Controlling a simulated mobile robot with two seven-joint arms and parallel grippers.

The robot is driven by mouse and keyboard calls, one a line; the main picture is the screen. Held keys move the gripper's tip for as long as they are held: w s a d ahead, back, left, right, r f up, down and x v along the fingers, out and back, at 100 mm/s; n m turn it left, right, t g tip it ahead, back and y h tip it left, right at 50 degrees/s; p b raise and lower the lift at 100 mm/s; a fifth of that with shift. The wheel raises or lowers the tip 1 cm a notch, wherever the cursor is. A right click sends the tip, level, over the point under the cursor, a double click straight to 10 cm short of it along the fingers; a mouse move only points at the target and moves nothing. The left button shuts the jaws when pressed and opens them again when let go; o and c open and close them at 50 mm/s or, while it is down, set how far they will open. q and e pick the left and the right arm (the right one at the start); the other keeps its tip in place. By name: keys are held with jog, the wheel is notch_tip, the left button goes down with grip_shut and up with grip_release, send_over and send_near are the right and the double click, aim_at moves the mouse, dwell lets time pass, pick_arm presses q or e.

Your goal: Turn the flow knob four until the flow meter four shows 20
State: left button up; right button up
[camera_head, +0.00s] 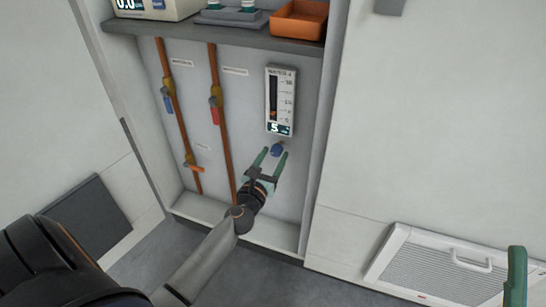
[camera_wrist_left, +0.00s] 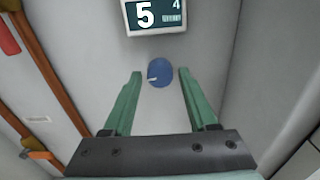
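The flow meter four (camera_head: 280,101) is a light panel with a dark scale on the recessed wall; its display reads 5. The lower part of the meter (camera_wrist_left: 155,15) also shows in the left wrist view, with a 5 and a small 4. The blue flow knob (camera_head: 277,149) is just below it. In the left wrist view the knob (camera_wrist_left: 161,74) has a pale mark pointing left. My left gripper (camera_head: 270,157) is open, its green fingers either side of the knob's line and apart from it. My right gripper (camera_head: 516,277) shows only as a green part at the right edge.
Two copper pipes with a blue valve handle (camera_head: 168,104), a red one (camera_head: 215,115) and an orange one (camera_head: 194,165) run left of the knob. A shelf (camera_head: 220,36) above bears an orange tray (camera_head: 299,20). A vent (camera_head: 440,262) is at lower right.

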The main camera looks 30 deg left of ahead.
pick_arm(q)
grip_shut()
jog(key=shift+m, duration=0.3)
